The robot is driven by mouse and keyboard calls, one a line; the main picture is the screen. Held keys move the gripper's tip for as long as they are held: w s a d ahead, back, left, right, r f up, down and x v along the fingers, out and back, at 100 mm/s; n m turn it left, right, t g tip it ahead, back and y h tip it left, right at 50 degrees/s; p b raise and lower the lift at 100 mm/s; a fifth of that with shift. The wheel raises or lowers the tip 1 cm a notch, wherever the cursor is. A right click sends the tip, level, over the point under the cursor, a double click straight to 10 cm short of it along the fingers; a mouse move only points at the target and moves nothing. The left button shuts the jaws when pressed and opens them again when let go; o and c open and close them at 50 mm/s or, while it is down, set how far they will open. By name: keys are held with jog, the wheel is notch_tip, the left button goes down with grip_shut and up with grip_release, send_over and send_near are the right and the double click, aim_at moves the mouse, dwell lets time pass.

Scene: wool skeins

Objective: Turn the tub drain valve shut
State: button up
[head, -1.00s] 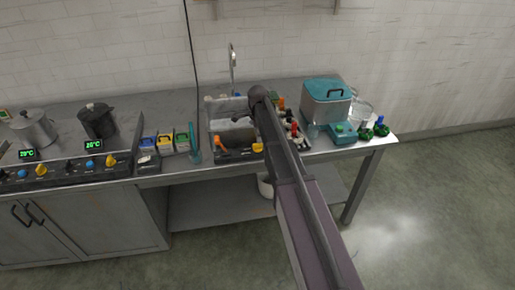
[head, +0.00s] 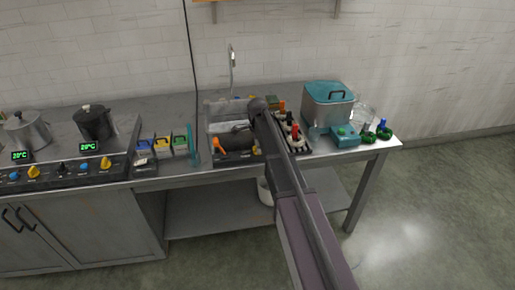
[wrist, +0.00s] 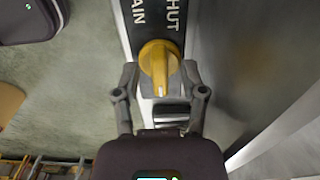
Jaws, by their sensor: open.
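The drain valve is a round yellow knob (wrist: 158,62) with a raised grip ridge, on a dark panel with white lettering. The letters "HUT" and "AIN" show beside it; the rest is cut off. The ridge points down the wrist picture, toward my gripper's palm. My gripper (wrist: 160,78) is open, with one finger on each side of the knob; whether either finger touches it I cannot tell. In the head view the yellow knob (head: 257,150) is partly hidden behind my arm, at the front of the metal tub (head: 208,118).
An orange handle (head: 219,145) sits left of the yellow knob on the tub front. Small colored boxes (head: 162,143) are at left, a rack of bottles (head: 293,133) and a teal-lidded container (head: 328,100) at right. A pale bucket (head: 265,190) stands on the lower shelf.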

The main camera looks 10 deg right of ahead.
grip_shut()
jog(key=shift+n, duration=3)
grip_release()
